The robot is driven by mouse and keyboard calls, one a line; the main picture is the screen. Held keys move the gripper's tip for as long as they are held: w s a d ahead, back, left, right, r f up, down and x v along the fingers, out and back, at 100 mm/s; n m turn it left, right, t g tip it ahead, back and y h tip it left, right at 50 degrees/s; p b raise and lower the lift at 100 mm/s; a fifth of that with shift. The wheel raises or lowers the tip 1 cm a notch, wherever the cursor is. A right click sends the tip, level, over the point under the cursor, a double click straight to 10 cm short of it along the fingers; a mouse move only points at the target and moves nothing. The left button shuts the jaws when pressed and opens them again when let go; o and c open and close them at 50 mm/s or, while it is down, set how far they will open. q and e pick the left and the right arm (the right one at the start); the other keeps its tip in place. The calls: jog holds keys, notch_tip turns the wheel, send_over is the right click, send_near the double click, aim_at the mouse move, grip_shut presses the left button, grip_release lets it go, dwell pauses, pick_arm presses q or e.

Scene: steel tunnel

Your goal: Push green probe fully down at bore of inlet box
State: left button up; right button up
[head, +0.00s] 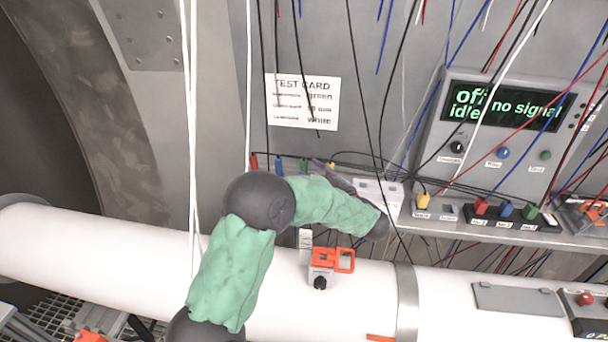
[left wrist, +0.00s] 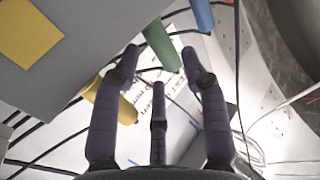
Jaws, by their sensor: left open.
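The green probe (head: 303,165) is in a row with red, blue and yellow ones on the ledge under the test card. In the left wrist view the green probe (left wrist: 160,45) has its near end between the fingertips of my left gripper (left wrist: 160,62). The fingers are spread; I cannot tell whether any touches it. In the head view my left gripper (head: 326,166) is a small dark shape by the yellow probe (head: 331,168), partly behind my forearm. No inlet box label is readable; a white block (head: 380,190) sits just right of the gripper. My right gripper is not visible.
Many thin cables hang across the ledge and panel. The meter (head: 500,125) reads "off", "idle" and "no signal". The test card (head: 303,101) is on the wall. A white pipe (head: 110,245) with an orange-handled fitting (head: 322,262) runs in front of the ledge.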

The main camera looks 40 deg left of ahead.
aim_at(306, 167)
pick_arm(q)
jog(key=x, duration=0.4)
jog(key=shift+a+f, duration=0.1)
jog(key=shift+f, duration=0.05)
jog(key=shift+c, duration=0.3)
grip_shut()
